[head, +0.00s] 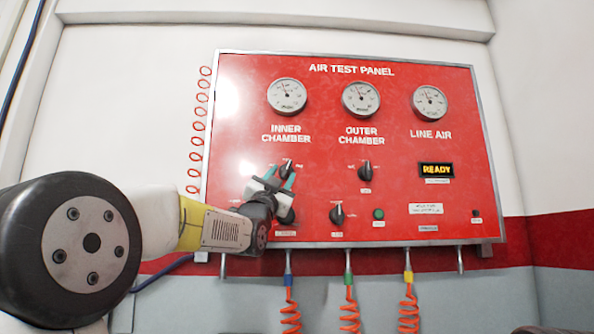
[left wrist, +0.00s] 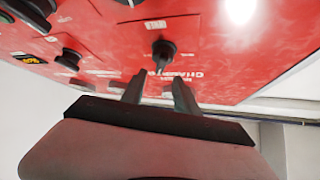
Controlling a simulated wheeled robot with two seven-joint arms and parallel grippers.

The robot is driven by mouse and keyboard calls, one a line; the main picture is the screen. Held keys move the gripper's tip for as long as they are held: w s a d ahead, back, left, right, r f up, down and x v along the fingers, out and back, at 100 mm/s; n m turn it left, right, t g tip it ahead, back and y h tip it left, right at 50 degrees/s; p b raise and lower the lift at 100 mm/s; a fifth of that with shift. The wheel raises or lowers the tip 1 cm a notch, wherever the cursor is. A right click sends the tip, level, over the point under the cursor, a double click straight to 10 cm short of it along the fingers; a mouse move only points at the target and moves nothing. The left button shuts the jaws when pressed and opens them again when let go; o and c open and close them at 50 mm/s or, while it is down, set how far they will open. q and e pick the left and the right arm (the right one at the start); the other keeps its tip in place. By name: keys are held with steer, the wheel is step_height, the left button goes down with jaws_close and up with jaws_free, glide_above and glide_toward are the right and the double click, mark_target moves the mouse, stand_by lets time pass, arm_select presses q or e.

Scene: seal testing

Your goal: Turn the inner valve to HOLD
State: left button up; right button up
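The red air test panel (head: 405,115) hangs on the wall. Under the INNER CHAMBER label is an upper black knob (head: 287,165), with a lower black knob (head: 286,216) below it, partly behind my gripper. My left gripper (head: 280,178) is just in front of the panel, its fingertips close to the upper knob. In the left wrist view the two fingers (left wrist: 158,80) are apart with nothing between them. A black knob (left wrist: 164,50) with a small label shows just beyond the fingertips. Its exact setting is too small to read. My right gripper is out of view.
An OUTER CHAMBER knob (head: 365,169) and another lower knob (head: 337,213) sit to the right. Orange coiled hoses (head: 350,310) hang below the panel.

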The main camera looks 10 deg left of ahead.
mark_target(288, 167)
arm_select(q)
steer(key=x, duration=0.7)
steer(key=shift+w+d+r, duration=0.1)
steer(key=shift+w, duration=0.1)
steer(key=shift+c, duration=0.5)
jaws_close()
